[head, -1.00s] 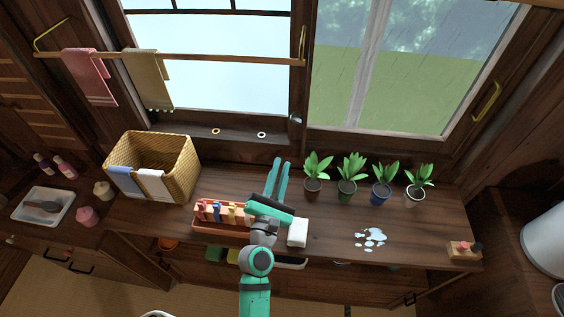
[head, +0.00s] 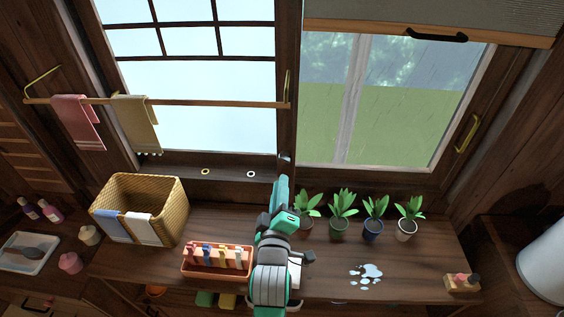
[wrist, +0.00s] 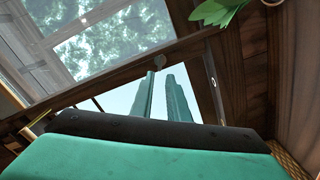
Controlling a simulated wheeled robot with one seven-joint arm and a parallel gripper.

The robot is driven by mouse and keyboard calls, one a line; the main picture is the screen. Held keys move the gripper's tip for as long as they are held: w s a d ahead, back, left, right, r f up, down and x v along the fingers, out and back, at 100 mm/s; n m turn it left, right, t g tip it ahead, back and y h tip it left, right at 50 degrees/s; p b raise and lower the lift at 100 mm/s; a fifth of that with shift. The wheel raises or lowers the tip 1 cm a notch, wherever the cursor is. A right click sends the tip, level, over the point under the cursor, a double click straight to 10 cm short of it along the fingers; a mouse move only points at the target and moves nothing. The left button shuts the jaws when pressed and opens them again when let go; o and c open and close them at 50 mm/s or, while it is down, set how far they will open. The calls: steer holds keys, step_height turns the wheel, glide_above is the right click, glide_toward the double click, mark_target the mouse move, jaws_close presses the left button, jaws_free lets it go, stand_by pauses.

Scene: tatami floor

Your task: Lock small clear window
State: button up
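The clear window (head: 385,110), with rain streaks on its glass, is at the upper right of the head view. It also fills the upper left of the wrist view (wrist: 95,45). A small dark metal knob (head: 285,158) sits low on the post between this window and the paned window; it shows in the wrist view (wrist: 159,62). My gripper (head: 283,182) is just below the knob in the head view. In the wrist view my gripper (wrist: 160,85) has a gap between its two green fingers, with the knob close to the tips. I cannot tell whether they touch.
Several potted plants (head: 374,229) stand right of my arm on the wooden counter (head: 420,265). A puddle (head: 365,275) lies in front of them. A wicker basket (head: 170,200) and an orange tray (head: 190,268) are on the left. A blind (head: 440,20) covers the clear window's top.

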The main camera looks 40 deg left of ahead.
mark_target(283, 160)
steer(key=x, duration=0.8)
steer(key=shift+d, duration=0.1)
steer(key=shift+x, duration=0.8)
steer(key=shift+s, duration=0.1)
